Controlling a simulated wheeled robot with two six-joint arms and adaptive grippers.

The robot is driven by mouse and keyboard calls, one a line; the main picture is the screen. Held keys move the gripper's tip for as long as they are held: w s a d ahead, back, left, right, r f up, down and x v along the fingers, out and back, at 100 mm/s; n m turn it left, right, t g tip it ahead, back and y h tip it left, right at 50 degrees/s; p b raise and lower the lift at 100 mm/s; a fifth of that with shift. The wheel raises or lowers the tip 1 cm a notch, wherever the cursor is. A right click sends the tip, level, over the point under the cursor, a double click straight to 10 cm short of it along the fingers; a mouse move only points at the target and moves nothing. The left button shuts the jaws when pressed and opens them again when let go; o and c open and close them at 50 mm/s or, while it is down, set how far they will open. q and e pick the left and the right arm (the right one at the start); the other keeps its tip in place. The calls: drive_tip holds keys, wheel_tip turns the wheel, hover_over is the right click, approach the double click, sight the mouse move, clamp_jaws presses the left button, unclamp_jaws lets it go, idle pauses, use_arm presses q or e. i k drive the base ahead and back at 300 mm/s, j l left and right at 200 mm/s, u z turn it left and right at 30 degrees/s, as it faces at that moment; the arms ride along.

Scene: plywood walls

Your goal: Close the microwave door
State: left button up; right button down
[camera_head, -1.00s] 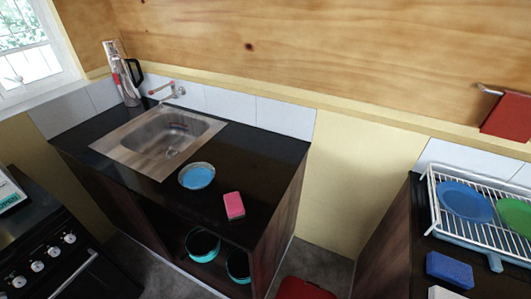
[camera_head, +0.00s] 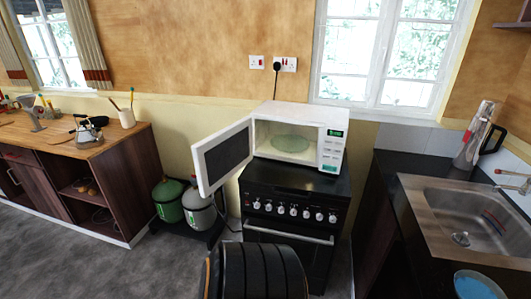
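A white microwave (camera_head: 300,142) stands on top of the black stove, below and left of the window. Its door (camera_head: 223,156) is wide open and swings out to the left, with the dark window panel facing me. A round glass plate (camera_head: 291,143) shows inside the lit cavity. The control panel (camera_head: 331,148) is on the right of its front. Neither of my grippers is in view.
The black stove (camera_head: 290,235) has a row of knobs and a front handle. A dark ribbed rounded object (camera_head: 258,272) stands before it. Gas cylinders (camera_head: 200,210) are left, below the door. A sink counter (camera_head: 405,220) is right. Grey floor (camera_head: 60,265) is open at left.

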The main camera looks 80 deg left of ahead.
sight(219, 156)
drive_tip(key=u, duration=3.2)
